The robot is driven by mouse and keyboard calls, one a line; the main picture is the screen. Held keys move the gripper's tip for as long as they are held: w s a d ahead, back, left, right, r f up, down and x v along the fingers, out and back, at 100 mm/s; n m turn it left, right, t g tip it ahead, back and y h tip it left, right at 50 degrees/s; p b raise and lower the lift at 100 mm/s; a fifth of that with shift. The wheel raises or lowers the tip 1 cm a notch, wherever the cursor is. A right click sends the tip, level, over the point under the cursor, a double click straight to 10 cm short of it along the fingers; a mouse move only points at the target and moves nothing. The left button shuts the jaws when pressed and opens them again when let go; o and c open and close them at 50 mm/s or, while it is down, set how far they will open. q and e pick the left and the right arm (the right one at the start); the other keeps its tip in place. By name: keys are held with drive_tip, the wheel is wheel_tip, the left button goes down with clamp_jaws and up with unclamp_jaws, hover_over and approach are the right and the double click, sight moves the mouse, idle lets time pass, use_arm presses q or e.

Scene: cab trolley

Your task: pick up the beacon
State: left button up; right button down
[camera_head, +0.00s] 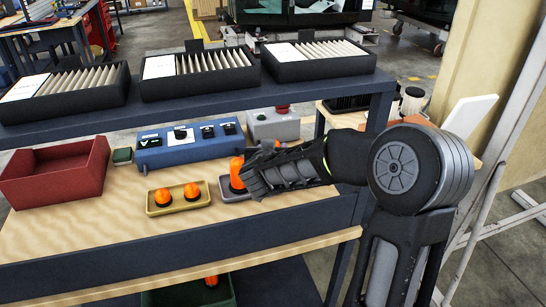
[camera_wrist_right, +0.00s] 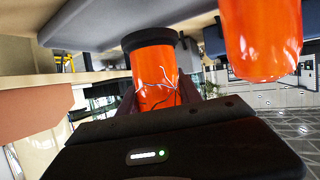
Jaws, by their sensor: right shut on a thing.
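My right gripper (camera_head: 250,178) reaches in from the right over the grey tray (camera_head: 232,196) on the wooden shelf. In the right wrist view its dark fingers (camera_wrist_right: 160,95) are shut around an orange beacon (camera_wrist_right: 155,75) with a black base. Another orange beacon (camera_wrist_right: 262,40) shows close by, upper right in that view. In the head view a tall orange beacon (camera_head: 237,172) shows just left of the gripper, and a bit of orange shows behind it; I cannot tell which is the held one. My left gripper is not in view.
A yellow tray (camera_head: 178,208) with two small orange beacons stands left of the grey tray. Behind are a blue switch box (camera_head: 190,153), a grey button box (camera_head: 273,124) and a red bin (camera_head: 55,172). An upper shelf edge (camera_head: 200,98) overhangs the back.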

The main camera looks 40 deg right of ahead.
wheel_tip(320, 180, up, 6)
drive_tip(key=p, duration=0.1)
idle(0.5)
drive_tip(key=shift+a, duration=0.1)
